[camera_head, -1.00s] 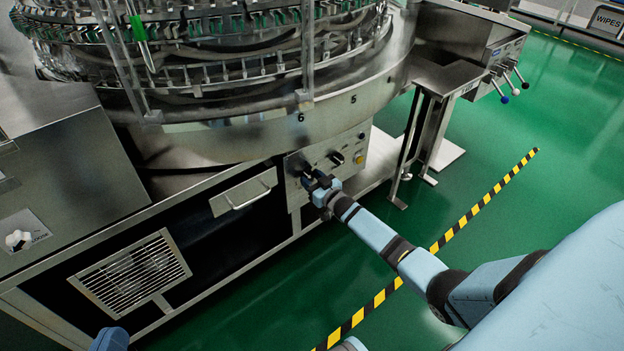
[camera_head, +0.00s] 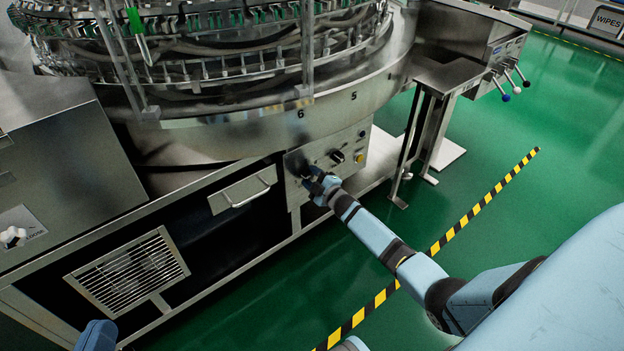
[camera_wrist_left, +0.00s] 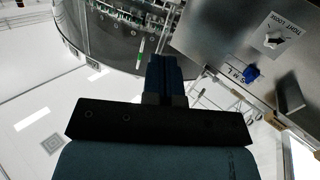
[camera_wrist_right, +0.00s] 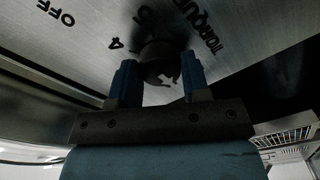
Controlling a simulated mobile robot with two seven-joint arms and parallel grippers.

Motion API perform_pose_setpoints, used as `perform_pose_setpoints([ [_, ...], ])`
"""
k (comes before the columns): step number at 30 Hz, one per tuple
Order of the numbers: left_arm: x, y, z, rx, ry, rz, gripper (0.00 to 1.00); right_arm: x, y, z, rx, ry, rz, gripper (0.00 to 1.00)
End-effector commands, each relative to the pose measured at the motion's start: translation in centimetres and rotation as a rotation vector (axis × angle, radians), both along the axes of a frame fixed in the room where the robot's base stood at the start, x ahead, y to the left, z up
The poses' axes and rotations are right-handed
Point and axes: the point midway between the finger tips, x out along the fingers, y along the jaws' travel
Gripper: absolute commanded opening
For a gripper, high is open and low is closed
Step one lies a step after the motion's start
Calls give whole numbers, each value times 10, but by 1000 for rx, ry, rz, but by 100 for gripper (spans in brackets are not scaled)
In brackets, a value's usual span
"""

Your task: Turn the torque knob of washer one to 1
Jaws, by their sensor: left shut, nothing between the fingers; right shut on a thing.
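The torque knob (camera_wrist_right: 158,62) is a dark round knob on a steel panel (camera_wrist_right: 85,18) marked TORQUE, in the right wrist view. A 4 and OFF are printed to its left; which mark it points to is not clear. My right gripper (camera_wrist_right: 158,80) is shut on the knob, one finger on each side. In the head view the right gripper (camera_head: 312,177) is at the left of the control panel (camera_head: 350,141) and hides the knob. My left gripper (camera_wrist_left: 165,72) is shut and empty, away from the knob in the left wrist view.
On the same panel are a black switch (camera_head: 337,157) and a yellow button (camera_head: 360,158). A drawer handle (camera_head: 248,193) is to the left. The steel turntable (camera_head: 340,108) overhangs the panel. A white knob (camera_head: 13,237) is at far left.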

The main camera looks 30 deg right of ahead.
Motion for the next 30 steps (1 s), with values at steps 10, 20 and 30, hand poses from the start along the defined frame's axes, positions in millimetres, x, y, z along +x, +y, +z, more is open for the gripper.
perform_pose_setpoints([
  [10, 6, 4, -2, 41, -70, 3, 0, 0, 0, -2, -308, -25, 0, 19],
  [20, 11, 7, -1, 79, -128, 2, 0, 0, 0, -1, -504, -40, 0, 19],
  [30, 13, 8, 2, 86, -153, 7, 0, 0, 0, -1, -578, -44, 0, 19],
])
